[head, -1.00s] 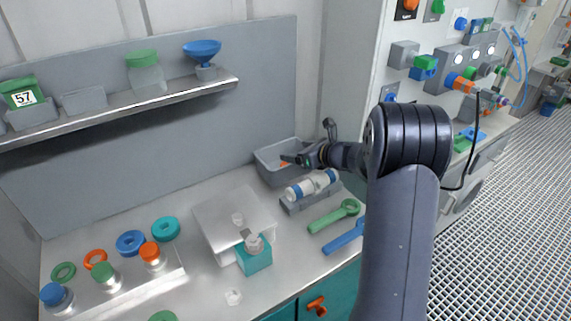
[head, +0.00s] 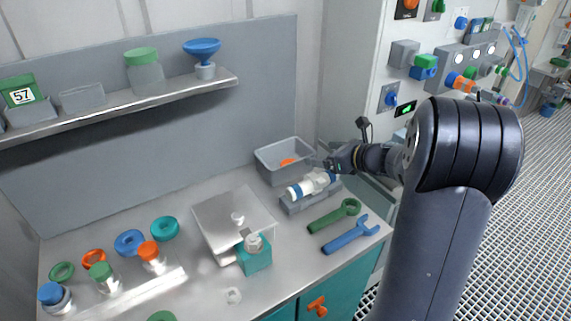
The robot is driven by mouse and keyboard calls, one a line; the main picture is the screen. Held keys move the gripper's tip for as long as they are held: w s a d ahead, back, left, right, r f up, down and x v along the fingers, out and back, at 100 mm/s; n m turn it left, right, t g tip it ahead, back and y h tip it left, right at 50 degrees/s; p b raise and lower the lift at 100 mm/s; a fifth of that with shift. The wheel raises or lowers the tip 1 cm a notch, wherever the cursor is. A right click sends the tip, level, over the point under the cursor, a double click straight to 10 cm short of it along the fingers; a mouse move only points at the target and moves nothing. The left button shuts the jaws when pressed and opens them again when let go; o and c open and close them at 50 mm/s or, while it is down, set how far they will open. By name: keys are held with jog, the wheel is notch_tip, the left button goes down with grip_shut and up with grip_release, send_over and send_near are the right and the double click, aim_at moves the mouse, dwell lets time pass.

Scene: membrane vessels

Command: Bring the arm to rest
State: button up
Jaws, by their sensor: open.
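My gripper (head: 322,163) is in the head view, at the end of my dark arm, which comes in from the right. It hangs just right of the grey bin (head: 268,158) and above the white and blue cylindrical vessel (head: 308,186). It is open, and I see nothing held in it. The fingers are small and partly blurred against the bin's edge. The vessel lies on its side in a grey cradle (head: 297,206). Whether the fingers touch the bin or vessel I cannot tell.
An orange piece (head: 287,161) lies in the bin. A green wrench (head: 334,216) and a blue wrench (head: 351,234) lie on the counter's right part. A teal block (head: 254,260), rings and capped jars stand further left. A shelf (head: 120,108) runs along the back wall.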

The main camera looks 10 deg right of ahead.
jog(key=shift+s+d+r, duration=0.1)
jog(key=shift+s, duration=0.1)
jog(key=p+x, duration=0.1)
jog(key=x, duration=1)
jog(key=shift+r+p, duration=2.1)
jog(key=shift+r, duration=0.75)
jog(key=shift+f, duration=0.15)
